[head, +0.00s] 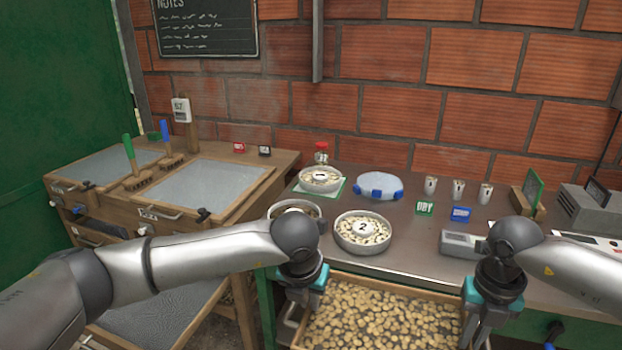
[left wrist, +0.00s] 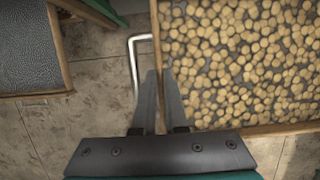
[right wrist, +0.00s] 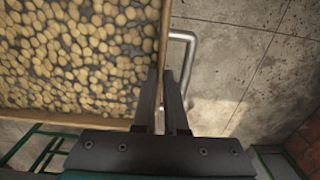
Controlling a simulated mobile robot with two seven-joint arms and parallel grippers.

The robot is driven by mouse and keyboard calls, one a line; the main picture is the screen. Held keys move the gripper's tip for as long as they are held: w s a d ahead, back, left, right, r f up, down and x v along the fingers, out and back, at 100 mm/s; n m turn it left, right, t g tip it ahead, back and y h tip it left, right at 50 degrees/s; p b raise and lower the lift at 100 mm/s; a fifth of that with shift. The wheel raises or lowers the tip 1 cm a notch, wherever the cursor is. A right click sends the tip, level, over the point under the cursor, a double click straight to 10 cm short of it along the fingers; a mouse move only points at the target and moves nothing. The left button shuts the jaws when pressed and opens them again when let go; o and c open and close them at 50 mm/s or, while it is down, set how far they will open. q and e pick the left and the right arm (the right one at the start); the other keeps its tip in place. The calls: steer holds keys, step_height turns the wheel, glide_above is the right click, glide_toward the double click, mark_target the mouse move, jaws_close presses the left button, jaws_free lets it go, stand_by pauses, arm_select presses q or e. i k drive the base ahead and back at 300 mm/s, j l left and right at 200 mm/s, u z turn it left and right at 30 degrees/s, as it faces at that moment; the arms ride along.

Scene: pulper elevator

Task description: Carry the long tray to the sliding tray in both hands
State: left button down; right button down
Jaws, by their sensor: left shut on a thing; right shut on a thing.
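The long tray (head: 390,284) is wooden and full of pale beans. It is held in front of the steel table, low in the head view. My left gripper (head: 290,318) is shut on its left end, beside a metal handle (left wrist: 138,62). My right gripper (head: 480,322) is shut on its right end, beside another metal handle (right wrist: 188,60). A sliding tray (head: 155,312) with a grey mesh floor and wooden rim is low on the left, partly behind my left arm. Its edge also shows in the left wrist view (left wrist: 28,45), apart from the long tray.
A wooden cabinet (head: 215,185) with mesh-topped trays and two brushes stands left. The steel table (head: 405,250) carries bowls of beans (head: 362,232), a blue-and-white round device (head: 379,186), small cups and a grey scale (head: 462,244). Concrete floor (left wrist: 100,100) shows between the two trays.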

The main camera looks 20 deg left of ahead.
mark_target(146, 310)
steer(key=j, duration=1.25)
steer(key=i+j, duration=0.15)
steer(key=j, duration=2.3)
steer(key=i, duration=0.05)
